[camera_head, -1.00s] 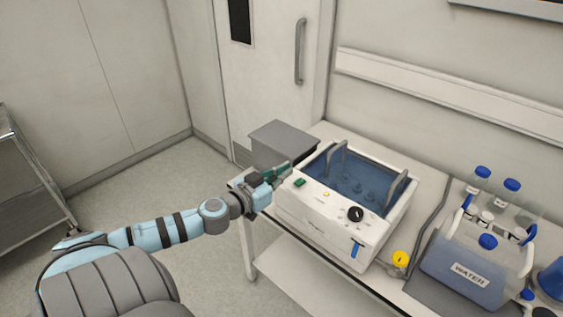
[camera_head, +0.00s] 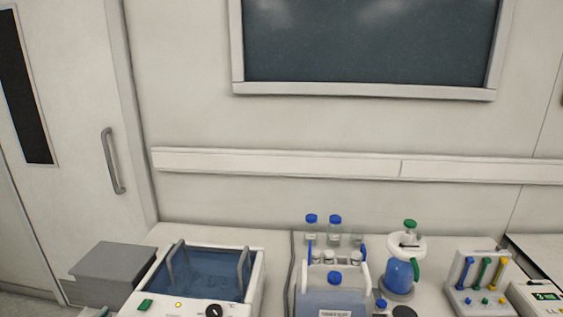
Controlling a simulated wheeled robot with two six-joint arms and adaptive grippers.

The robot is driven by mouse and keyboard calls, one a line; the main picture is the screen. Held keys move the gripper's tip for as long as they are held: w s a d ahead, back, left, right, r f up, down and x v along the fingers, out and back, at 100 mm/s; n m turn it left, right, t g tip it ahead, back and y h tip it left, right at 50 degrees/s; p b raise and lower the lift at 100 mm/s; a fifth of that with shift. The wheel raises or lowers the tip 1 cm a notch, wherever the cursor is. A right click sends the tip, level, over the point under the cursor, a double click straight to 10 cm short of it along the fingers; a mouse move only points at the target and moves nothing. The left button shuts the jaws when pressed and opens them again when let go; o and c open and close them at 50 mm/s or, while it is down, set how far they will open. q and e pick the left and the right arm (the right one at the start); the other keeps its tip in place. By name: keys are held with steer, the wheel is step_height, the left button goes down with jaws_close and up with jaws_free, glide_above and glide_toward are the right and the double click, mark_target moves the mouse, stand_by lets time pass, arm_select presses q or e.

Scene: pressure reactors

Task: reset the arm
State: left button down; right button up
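Neither of my arms nor grippers shows in the head view now. The white water bath (camera_head: 248,290) with a blue basin and two grey handles stands at the lower left of the bench. Its green switch, small yellow light and black knob show at the bottom edge of the picture. The lower part of its front is cut off.
A grey box (camera_head: 112,272) stands left of the bath. A labelled water container (camera_head: 332,300), blue-capped bottles (camera_head: 334,230), a round flask with blue liquid (camera_head: 401,272) and a pipette rack (camera_head: 480,282) stand rightward. A door (camera_head: 75,120) is at left.

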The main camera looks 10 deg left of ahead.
arm_select(q)
steer(key=s+a+f+g+y, duration=0.15)
steer(key=s+a+f, duration=0.25)
steer(key=f, duration=0.4)
steer(key=s+a+f+g+y, duration=0.1)
steer(key=s+a+f+g, duration=0.3)
steer(key=f, duration=0.4)
steer(key=s+d+f+g, duration=0.2)
steer(key=s+f+g, duration=0.2)
steer(key=s+f, duration=1.05)
steer(key=s+d+f+n+g+h, duration=0.2)
steer(key=s+d+f+g, duration=0.1)
steer(key=s+d+f, duration=0.75)
steer(key=s+d+f+n+h, duration=0.1)
steer(key=s+d+f, duration=0.1)
steer(key=d, duration=0.5)
steer(key=s+d+f+g+h, duration=0.1)
steer(key=s+d, duration=0.3)
steer(key=d, duration=0.4)
steer(key=shift+f+n, duration=0.35)
steer(key=shift+n, duration=0.05)
